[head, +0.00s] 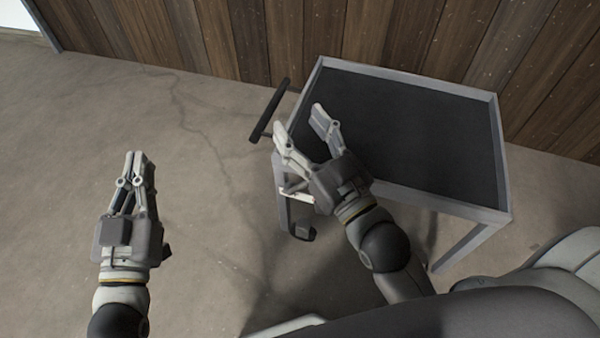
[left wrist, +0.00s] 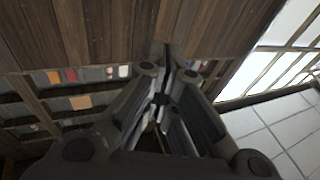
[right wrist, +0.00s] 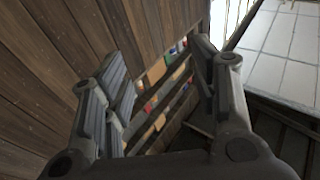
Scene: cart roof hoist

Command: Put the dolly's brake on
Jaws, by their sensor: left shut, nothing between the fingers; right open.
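The dolly (head: 405,130) is a grey-framed cart with a dark top, standing against the wooden wall in the head view. A black push handle (head: 268,110) sticks out at its left end. Below that end hangs a grey bracket with a dark foot (head: 302,234), perhaps the brake; a small pale bar with a reddish tip (head: 298,196) shows above it, partly hidden by my right gripper. My right gripper (head: 301,122) is open and empty, over the dolly's near left corner. My left gripper (head: 134,155) is shut and empty, over bare floor left of the dolly.
The plank wall (head: 220,40) runs along the back, close behind the dolly. The concrete floor (head: 60,180) to the left is clear. Shelves with small coloured items (left wrist: 75,100) show in the left wrist view, and also in the right wrist view (right wrist: 158,100).

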